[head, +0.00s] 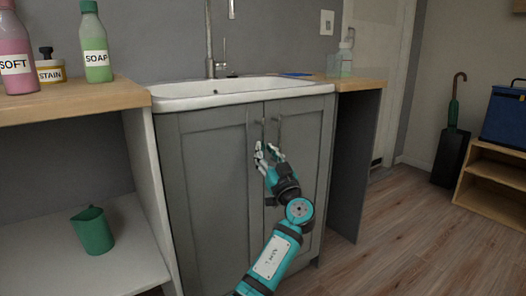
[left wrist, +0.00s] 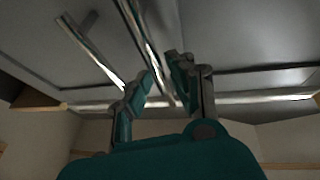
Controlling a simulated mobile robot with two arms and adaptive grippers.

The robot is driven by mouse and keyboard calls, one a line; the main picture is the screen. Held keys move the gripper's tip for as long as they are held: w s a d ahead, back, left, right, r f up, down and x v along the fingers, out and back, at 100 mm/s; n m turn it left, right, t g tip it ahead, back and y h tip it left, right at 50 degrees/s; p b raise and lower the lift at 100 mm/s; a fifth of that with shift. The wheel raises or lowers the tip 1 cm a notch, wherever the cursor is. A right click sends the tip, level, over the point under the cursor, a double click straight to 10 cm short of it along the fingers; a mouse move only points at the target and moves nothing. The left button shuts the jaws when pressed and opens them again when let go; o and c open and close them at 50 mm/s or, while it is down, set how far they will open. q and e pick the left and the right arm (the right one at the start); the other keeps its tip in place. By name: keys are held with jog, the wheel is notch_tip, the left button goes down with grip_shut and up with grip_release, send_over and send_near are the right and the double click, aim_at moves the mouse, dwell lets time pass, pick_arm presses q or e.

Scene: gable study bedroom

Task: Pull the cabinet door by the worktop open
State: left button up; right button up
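The grey cabinet under the sink has two shut doors, a left door (head: 210,190) and a right door (head: 304,165). Small upright handles show near their meeting edges, the left handle (head: 263,130) and the right handle (head: 280,128). My left gripper (head: 266,148) is in front of the doors near the middle seam, just below the handles. In the left wrist view its two fingers (left wrist: 161,76) are apart, with bright metallic strips behind them. I cannot tell whether the fingers touch a handle. My right gripper is not in view.
A white sink (head: 235,92) sits on top of the cabinet. The wooden worktop (head: 75,101) at left holds bottles, with a green jug (head: 93,232) on the shelf below. The wooden floor (head: 400,250) at right is clear.

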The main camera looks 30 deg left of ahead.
pick_arm(q)
jog(key=shift+x, duration=1.25)
grip_shut()
